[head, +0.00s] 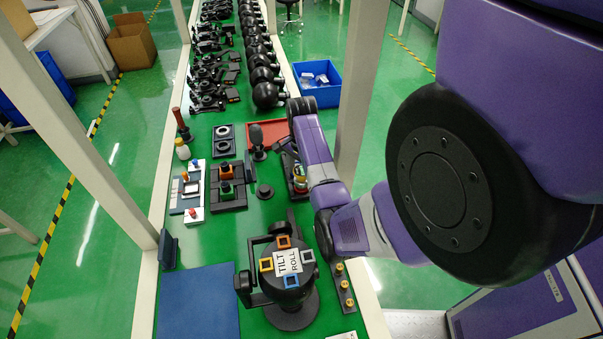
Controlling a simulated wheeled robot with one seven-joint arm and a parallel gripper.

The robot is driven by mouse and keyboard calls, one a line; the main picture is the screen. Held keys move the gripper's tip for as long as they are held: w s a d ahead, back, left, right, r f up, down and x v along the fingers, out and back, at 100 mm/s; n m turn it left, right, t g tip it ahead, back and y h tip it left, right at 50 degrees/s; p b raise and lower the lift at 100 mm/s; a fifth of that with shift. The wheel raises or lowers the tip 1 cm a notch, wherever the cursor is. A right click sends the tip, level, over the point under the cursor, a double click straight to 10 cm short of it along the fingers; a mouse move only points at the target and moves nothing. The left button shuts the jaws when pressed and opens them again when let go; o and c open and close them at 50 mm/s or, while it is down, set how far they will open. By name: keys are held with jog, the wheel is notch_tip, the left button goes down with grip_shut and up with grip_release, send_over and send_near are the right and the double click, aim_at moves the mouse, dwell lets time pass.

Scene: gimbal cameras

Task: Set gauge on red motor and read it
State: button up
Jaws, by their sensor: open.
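A black gimbal (290,295) stands on a round base at the front of the green bench, with a white label (288,262) reading "TILT ROLL". I cannot tell which part is the red motor. My gripper (286,150) is open, behind the gimbal near the red tray, partly hidden by my purple arm. A small yellow-and-green item (300,177) stands in a dark holder below it; I cannot tell whether it is the gauge.
A red tray (262,134) and a black knobbed tool (257,140) stand near my gripper. Dark fixtures with orange and green blocks (227,180) and a white board (194,205) lie left. A blue mat (198,302) is clear at front left. Posts flank the bench.

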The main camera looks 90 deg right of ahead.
aim_at(301, 171)
jog(key=shift+r, duration=0.1)
notch_tip(301, 171, up, 8)
jog(key=shift+f, duration=0.15)
dwell(0.7)
